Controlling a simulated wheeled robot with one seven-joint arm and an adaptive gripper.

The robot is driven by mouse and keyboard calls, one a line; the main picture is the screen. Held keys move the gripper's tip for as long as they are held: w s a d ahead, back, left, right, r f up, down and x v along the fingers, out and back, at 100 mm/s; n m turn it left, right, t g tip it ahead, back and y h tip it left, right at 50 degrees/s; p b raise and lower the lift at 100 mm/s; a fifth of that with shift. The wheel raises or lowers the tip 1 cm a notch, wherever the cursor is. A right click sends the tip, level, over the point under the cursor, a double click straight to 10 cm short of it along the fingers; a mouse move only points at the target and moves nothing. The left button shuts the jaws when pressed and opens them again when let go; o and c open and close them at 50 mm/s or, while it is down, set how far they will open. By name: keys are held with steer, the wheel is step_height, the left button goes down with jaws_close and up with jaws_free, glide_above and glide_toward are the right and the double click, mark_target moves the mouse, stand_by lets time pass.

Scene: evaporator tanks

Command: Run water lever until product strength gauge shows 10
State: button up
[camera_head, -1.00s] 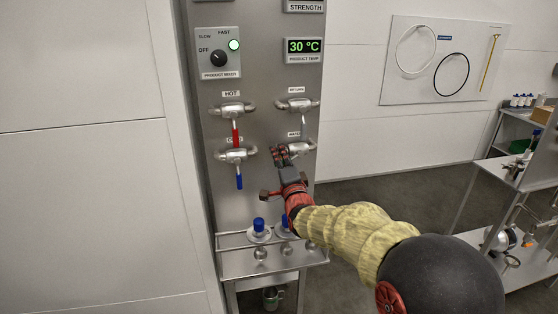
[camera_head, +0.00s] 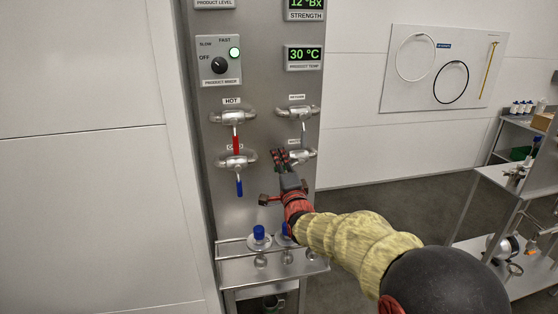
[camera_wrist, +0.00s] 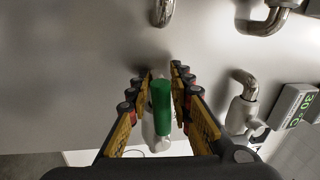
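The strength gauge (camera_head: 305,4) is cut by the top edge of the head view and reads 12 °Bx. The water valve (camera_head: 303,155) is on the right of the steel panel, its label partly hidden by my gripper. My gripper (camera_head: 279,155) is at this valve in the head view. In the wrist view, a green lever handle (camera_wrist: 161,105) lies between the fingers of my gripper (camera_wrist: 157,80). The fingers stand apart on both sides of it. A gap shows on the left; contact on the right side is unclear.
Left of it are a hot valve with a red lever (camera_head: 236,143) and a valve with a blue lever (camera_head: 239,186). Another valve (camera_head: 298,112) is just above the water valve. Below is a steel shelf (camera_head: 232,268) with blue-capped items. A mixer dial (camera_head: 218,66) is upper left.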

steer(key=shift+s, duration=0.1)
steer(key=v, duration=1.2)
steer(key=shift+o, duration=0.2)
steer(key=shift+r, duration=0.1)
stand_by(4.7)
